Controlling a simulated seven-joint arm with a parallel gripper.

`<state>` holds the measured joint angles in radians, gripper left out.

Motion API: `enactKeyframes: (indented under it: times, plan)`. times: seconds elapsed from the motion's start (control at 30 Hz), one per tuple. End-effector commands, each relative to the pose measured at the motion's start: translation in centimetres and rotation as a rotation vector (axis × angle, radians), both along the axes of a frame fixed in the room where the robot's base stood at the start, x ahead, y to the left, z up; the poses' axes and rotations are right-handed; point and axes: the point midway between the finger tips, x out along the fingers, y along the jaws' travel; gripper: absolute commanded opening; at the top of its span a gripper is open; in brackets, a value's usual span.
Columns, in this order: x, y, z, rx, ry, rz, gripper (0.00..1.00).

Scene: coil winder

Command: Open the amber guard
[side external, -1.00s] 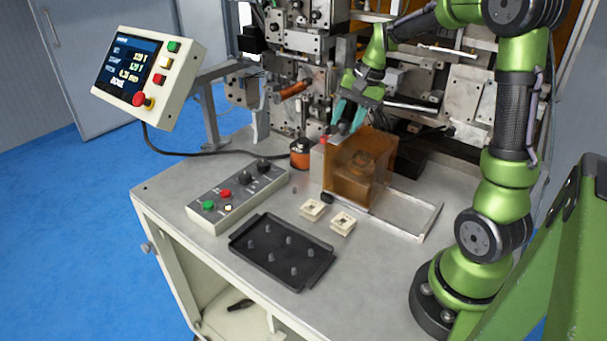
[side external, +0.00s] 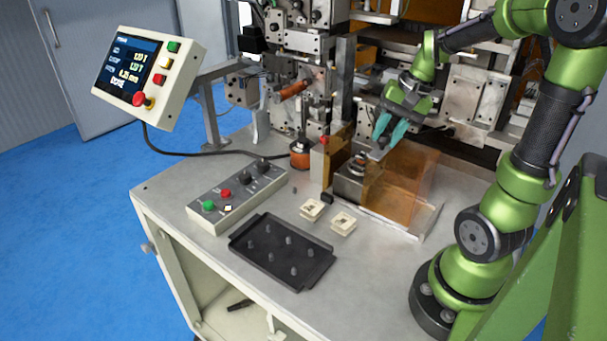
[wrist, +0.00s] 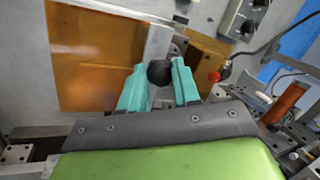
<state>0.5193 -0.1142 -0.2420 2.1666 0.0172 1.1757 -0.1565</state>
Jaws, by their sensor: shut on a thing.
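The amber guard (side external: 407,187) is a see-through amber panel on a rail plate in front of the machine. It stands to the right of the winding block (side external: 349,182), whose left part is uncovered. In the wrist view the guard (wrist: 95,60) fills the upper left. My gripper (side external: 383,147) is at the guard's upper left edge. In the wrist view its teal fingers (wrist: 160,85) are shut on a black round knob (wrist: 160,72). The knob is hidden between the fingers in the side view.
A black pegged tray (side external: 281,252), two white bobbins (side external: 312,209) and a button box (side external: 236,194) are on the table. A copper wire spool (side external: 300,154) stands left of the block. The machine frame rises close behind my gripper.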

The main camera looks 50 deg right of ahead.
Motion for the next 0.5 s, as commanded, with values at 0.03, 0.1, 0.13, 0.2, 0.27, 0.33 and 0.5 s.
enactKeyframes:
  times: [0.03, 0.1, 0.13, 0.2, 0.27, 0.33, 0.5]
  plan:
    - [-0.40, -0.07, 0.14, -0.002, -0.004, -0.002, 0.00]
    - [-0.66, -0.05, 0.11, -0.002, -0.005, 0.000, 0.00]
    - [-0.69, -0.05, 0.10, -0.002, -0.005, 0.000, 0.00]
    - [-0.67, -0.05, 0.10, -0.002, -0.005, 0.000, 0.00]
    - [-0.65, -0.06, 0.10, -0.002, -0.005, 0.000, 0.00]
    - [-0.63, -0.06, 0.11, -0.002, -0.005, 0.000, 0.00]
    - [-0.60, -0.05, 0.09, -0.002, -0.003, 0.000, 0.53]
